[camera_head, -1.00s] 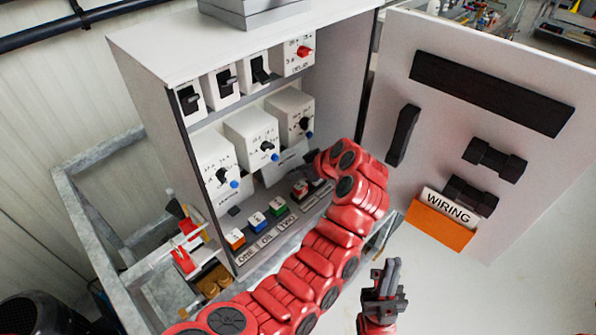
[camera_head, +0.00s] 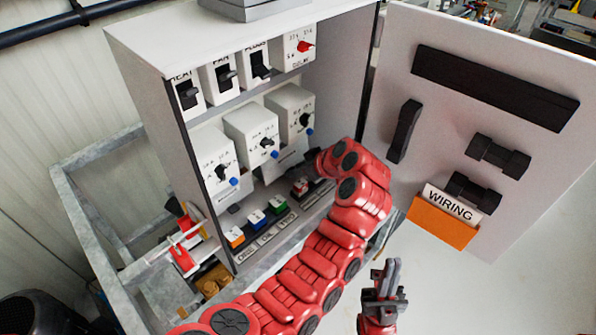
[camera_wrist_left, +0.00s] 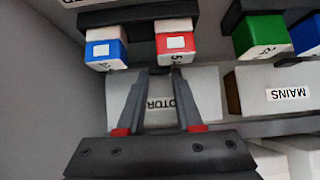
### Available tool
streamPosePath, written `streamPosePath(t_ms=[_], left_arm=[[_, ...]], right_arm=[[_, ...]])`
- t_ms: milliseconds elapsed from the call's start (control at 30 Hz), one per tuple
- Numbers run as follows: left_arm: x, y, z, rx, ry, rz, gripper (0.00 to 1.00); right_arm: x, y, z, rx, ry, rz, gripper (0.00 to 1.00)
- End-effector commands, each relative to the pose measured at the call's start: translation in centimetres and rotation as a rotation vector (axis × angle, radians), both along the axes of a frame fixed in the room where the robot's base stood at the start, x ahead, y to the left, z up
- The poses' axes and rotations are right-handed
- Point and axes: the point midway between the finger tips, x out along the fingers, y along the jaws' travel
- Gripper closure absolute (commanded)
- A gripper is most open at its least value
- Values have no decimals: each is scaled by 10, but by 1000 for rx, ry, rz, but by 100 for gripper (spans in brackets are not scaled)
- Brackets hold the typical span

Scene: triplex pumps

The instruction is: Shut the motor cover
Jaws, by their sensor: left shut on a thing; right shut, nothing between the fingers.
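The motor cover (camera_wrist_left: 203,93) is a white plate with an upside-down label partly reading "MOTOR" in the left wrist view. The head view shows a white tilted plate (camera_head: 284,163) there, below the dial boxes. My left gripper (camera_wrist_left: 157,80) has a finger on each side of the label and is shut on the cover. In the head view my red left arm largely hides this gripper inside the cabinet. A blue button (camera_wrist_left: 106,49) and a red button (camera_wrist_left: 175,44) are just beyond the fingertips. My right gripper (camera_head: 383,272) is shut and empty, in front of the cabinet.
The cabinet (camera_head: 152,100) has a row of switches on top and dial boxes below. A mains cover (camera_wrist_left: 275,95) is beside the motor cover. The open door (camera_head: 450,60) with the wiring label is at the right. A grey frame (camera_head: 75,200) stands at the left.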

Motion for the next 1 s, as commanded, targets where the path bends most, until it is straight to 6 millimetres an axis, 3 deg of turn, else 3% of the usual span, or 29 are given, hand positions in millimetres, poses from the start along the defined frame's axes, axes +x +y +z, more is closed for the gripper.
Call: streamPosePath(t_ms=[33, 100, 300, 733, 767, 900, 1000], left_arm=[[1, -1, -11, 17, -17, -4, 100], [2, 0, -15, 42, -44, -3, 100], [5, 4, -15, 104, -104, -2, 100], [6, 6, -9, 122, -119, -1, 100], [6, 6, -9, 122, -119, -1, 60], [6, 6, -9, 122, -121, -1, 35], [6, 6, -9, 122, -122, 0, 35]], right_arm=[[0, 0, -19, 0, 0, 0, 100], [0, 0, -34, 0, 1, 0, 100], [0, 0, -60, 0, 1, 0, 100], [0, 0, -62, 0, 0, 0, 100], [0, 0, -62, 0, 0, 0, 100], [0, 0, -62, 0, 0, 0, 100], [0, 0, -62, 0, 0, 0, 100]])
